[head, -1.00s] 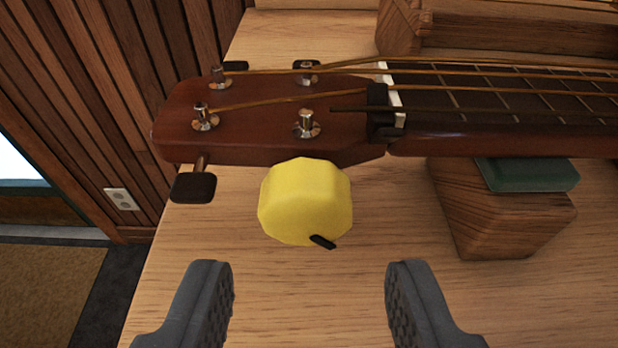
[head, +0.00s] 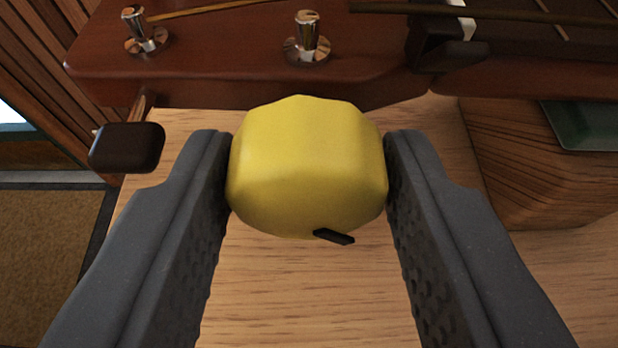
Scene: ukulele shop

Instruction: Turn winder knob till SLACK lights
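The yellow faceted winder knob (head: 306,170) is in the middle of the head view, just in front of the ukulele headstock (head: 220,75). A short black pointer (head: 334,237) sticks out at its lower right edge. My gripper (head: 308,142) is open, one finger on each side of the knob. The fingers look very near its sides; I cannot tell whether they touch. Their spacing is as wide as before. No SLACK light or label shows in view.
A black tuning peg (head: 127,147) juts out close to the left finger. A wooden block (head: 535,165) with a green pad (head: 585,125) supports the neck at right. The wooden bench top (head: 300,300) is clear below the knob.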

